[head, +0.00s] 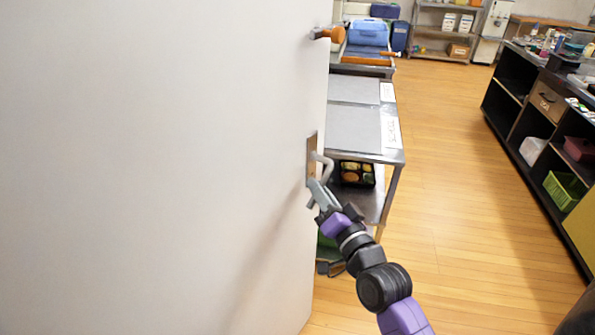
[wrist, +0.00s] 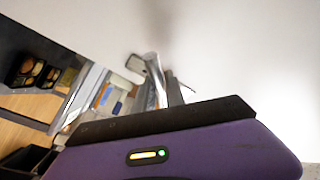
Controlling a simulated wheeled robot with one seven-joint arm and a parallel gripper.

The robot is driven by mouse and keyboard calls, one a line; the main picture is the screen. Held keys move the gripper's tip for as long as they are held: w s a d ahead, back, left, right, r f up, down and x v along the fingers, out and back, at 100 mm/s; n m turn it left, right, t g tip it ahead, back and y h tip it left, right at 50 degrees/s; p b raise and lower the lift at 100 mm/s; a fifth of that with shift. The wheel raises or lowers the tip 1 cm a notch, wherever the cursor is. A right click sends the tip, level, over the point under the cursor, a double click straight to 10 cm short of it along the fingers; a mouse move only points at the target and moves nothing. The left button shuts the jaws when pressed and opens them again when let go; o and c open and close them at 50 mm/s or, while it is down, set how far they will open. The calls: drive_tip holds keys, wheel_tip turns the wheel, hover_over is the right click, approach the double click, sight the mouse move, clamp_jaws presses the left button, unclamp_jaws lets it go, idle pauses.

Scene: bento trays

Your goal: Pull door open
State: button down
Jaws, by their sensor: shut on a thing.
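The white door (head: 160,160) fills the left half of the head view, and its free edge runs down the middle with the room showing beyond it. It also fills the upper right of the wrist view (wrist: 250,60). A silver lever handle (head: 325,164) on a brownish plate sits near that edge. My gripper (head: 318,188) reaches up from the lower right and is shut on the handle. In the wrist view shiny metal parts show at the door's edge, but the exact grip is hard to make out there.
Dark shelving (head: 513,103) lines the right. The wooden floor (head: 450,190) between is clear.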

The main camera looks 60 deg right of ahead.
drive_tip(key=shift+m+g+h, duration=0.4)
drive_tip(key=shift+h, duration=0.2)
drive_tip(key=s, duration=0.3)
drive_tip(key=s+p, duration=0.1)
drive_tip(key=shift+s+a+r, duration=0.1)
drive_tip(key=shift+s+a, duration=0.1)
drive_tip(key=shift+a, duration=0.2)
drive_tip(key=c, duration=1.4)
unclamp_jaws()
drive_tip(key=r+b+v, duration=0.1)
drive_tip(key=v, duration=0.6)
drive_tip(key=shift+s+a+f+b, duration=0.2)
drive_tip(key=shift+s+f+b, duration=0.1)
drive_tip(key=shift+f, duration=0.2)
